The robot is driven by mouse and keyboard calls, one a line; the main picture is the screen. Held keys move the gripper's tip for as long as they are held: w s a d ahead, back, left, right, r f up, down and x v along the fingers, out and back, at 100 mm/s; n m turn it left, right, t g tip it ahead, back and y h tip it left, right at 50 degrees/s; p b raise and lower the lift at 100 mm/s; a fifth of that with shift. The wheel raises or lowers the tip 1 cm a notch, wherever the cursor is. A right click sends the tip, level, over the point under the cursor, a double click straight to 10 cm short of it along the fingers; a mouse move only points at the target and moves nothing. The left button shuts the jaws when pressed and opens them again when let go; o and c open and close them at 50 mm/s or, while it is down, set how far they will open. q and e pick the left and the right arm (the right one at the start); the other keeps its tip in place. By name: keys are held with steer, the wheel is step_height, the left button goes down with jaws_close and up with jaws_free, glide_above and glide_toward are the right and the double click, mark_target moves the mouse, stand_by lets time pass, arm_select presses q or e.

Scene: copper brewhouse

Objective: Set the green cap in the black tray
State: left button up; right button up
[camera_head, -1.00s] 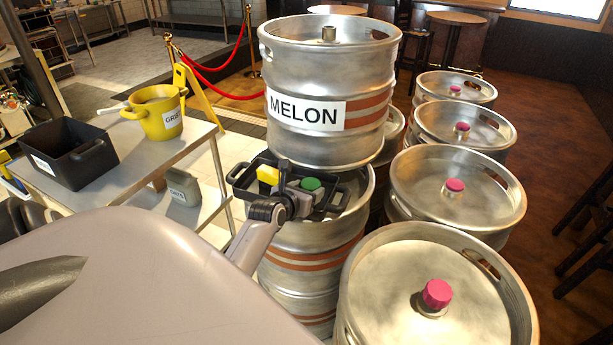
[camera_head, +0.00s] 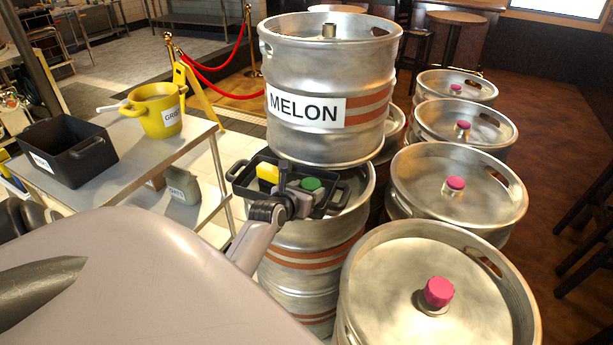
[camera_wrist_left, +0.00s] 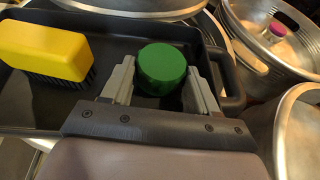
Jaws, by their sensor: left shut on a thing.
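The black tray (camera_head: 240,184) sits on a steel keg, in front of the keg labelled MELON. It also fills much of the left wrist view (camera_wrist_left: 38,108). My left gripper (camera_head: 303,186) is over the tray's right part, shut on the green cap (camera_head: 312,184). In the left wrist view the cap (camera_wrist_left: 162,68) is between the two fingertips, within the tray's outline. I cannot tell whether its underside touches the tray floor. A yellow brush (camera_head: 268,173) with dark bristles lies in the tray, left of the cap (camera_wrist_left: 45,50). My right gripper is out of view.
The MELON keg (camera_head: 330,75) stands tall just behind the tray. Kegs with pink caps (camera_head: 438,292) line the right. A steel table (camera_head: 125,165) at the left holds a black bin (camera_head: 75,160) and a yellow pot (camera_head: 158,112).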

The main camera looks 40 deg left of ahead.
arm_select(q)
steer(key=shift+f, duration=0.35)
